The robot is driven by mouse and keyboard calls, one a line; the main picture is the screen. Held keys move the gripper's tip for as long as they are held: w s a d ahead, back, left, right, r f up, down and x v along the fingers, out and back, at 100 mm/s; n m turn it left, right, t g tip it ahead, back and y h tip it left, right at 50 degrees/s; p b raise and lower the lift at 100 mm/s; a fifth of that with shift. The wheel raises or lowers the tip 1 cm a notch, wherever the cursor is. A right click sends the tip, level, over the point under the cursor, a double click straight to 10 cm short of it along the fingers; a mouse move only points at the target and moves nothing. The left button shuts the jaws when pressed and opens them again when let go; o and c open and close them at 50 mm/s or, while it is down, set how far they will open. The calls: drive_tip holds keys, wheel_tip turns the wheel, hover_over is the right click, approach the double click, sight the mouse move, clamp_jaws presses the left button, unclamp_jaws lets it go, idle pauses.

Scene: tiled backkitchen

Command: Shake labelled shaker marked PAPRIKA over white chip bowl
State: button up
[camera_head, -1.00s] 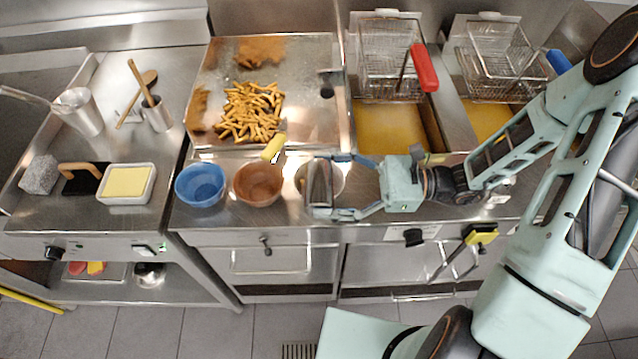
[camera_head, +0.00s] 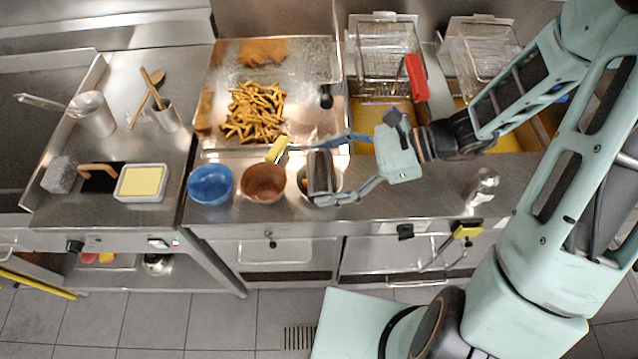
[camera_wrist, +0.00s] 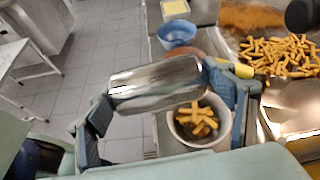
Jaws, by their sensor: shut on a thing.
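My gripper (camera_head: 318,172) is shut on a shiny steel shaker (camera_head: 322,172). The shaker also shows in the wrist view (camera_wrist: 157,84), lying crosswise between the two fingers, apparently on its side. No label can be read on it. The white chip bowl (camera_wrist: 178,137) sits on the counter below the shaker, with several chips in it. In the head view the shaker and fingers hide most of the bowl (camera_head: 303,184). A second steel shaker (camera_head: 482,186) stands on the counter to the right.
A brown bowl (camera_head: 263,184) and a blue bowl (camera_head: 210,185) stand left of the chip bowl. Behind is a steel tray (camera_head: 305,90) with chips, brown powder and a yellow-handled tool (camera_head: 277,150). Fryer baskets (camera_head: 385,55) are at the back right.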

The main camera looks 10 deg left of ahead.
drive_tip(key=shift+a+r+t+h, duration=0.1)
drive_tip(key=shift+r+t+h, duration=0.2)
drive_tip(key=shift+r+h, duration=0.85)
drive_tip(key=shift+a+r+t+h, duration=0.1)
drive_tip(key=shift+r+t+h, duration=0.2)
drive_tip(key=shift+r+h, duration=0.8)
drive_tip(key=shift+a+r+t+h, duration=0.1)
drive_tip(key=shift+r+t+h, duration=0.3)
drive_tip(key=shift+r+h, duration=1.25)
drive_tip(key=shift+s, duration=0.1)
